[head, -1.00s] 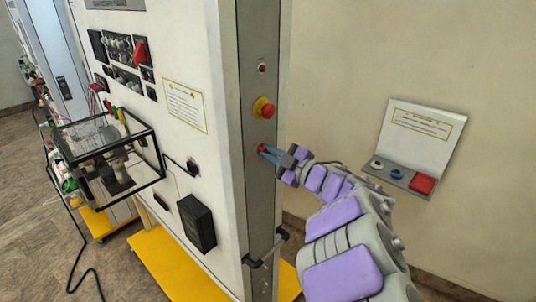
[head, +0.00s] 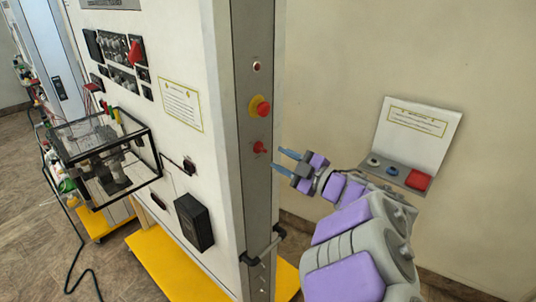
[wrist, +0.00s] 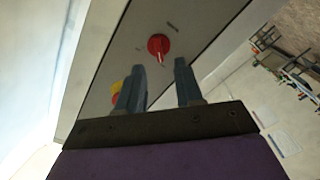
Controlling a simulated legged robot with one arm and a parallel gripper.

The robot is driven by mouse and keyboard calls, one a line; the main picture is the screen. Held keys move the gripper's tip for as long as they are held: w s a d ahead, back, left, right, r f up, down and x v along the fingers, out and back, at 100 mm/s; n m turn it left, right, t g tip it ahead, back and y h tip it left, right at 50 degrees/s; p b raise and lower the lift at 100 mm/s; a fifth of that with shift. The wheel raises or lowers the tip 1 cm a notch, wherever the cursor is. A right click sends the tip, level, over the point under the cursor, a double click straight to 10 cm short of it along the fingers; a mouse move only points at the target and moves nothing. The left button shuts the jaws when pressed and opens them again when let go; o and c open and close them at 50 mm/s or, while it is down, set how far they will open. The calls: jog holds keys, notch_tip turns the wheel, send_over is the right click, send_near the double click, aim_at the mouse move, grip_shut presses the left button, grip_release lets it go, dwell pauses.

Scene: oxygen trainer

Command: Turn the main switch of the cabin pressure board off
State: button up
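The main switch is a small red rotary knob (head: 259,147) on the narrow grey side panel of the white board, below the yellow-ringed red button. In the wrist view the round red knob (wrist: 158,44) shows a handle with a pale line that points down the picture. My gripper (head: 276,160) is just right of the knob, with its blue fingers apart and nothing between them. In the wrist view my gripper (wrist: 160,66) shows a clear gap between its fingertips, with the knob beyond them. The fingers appear clear of the knob.
The red emergency-type button (head: 260,106) and a small red light (head: 256,67) sit above the knob. A black handle (head: 264,247) juts out below it. A wall box with a red button (head: 417,180) is at right.

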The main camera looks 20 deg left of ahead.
jog(key=v, duration=1.1)
jog(key=shift+d, duration=0.4)
jog(key=shift+d, duration=0.2)
